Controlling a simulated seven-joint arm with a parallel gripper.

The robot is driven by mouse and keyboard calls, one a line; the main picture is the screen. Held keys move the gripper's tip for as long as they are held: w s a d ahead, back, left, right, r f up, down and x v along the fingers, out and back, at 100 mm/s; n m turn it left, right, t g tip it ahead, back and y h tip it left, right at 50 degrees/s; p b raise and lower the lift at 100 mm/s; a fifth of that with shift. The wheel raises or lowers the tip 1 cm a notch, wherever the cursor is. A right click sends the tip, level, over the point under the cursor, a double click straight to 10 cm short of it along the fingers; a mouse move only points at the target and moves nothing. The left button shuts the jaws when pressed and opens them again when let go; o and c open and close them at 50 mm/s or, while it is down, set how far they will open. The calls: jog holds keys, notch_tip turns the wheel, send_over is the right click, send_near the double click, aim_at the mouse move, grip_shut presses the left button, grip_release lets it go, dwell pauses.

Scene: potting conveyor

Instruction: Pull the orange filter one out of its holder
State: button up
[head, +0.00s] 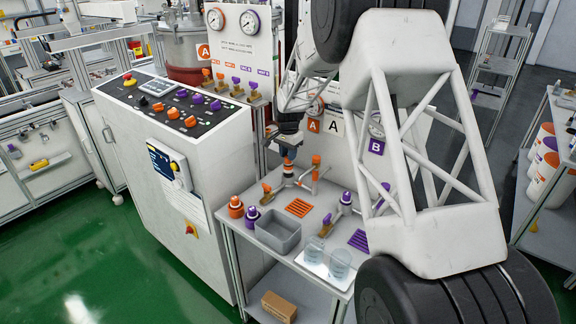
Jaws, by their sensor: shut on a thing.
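My gripper (289,152) points down over the back of the small work table and is shut on the orange filter (288,165). Only the filter's orange part shows, just under the fingers. Below it is a metal pipe fitting, its holder (288,174). Whether the filter is still seated in the fitting or just above it is too small to tell. A matching purple-topped fitting (346,199) stands to the right, in front of my arm.
An orange-capped bottle (236,207) and a purple one (251,218) stand at the table's left edge, near a grey bin (278,232). Orange handles (316,160) stick up close to the gripper. Two clear beakers (339,262) sit on a white tray (322,274) in front.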

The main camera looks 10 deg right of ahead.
jog(key=shift+r, duration=0.15)
jog(key=shift+r, duration=1.2)
jog(key=shift+r, duration=0.35)
notch_tip(320, 180, up, 6)
jog(key=shift+r, duration=0.25)
dwell(0.9)
dwell(0.5)
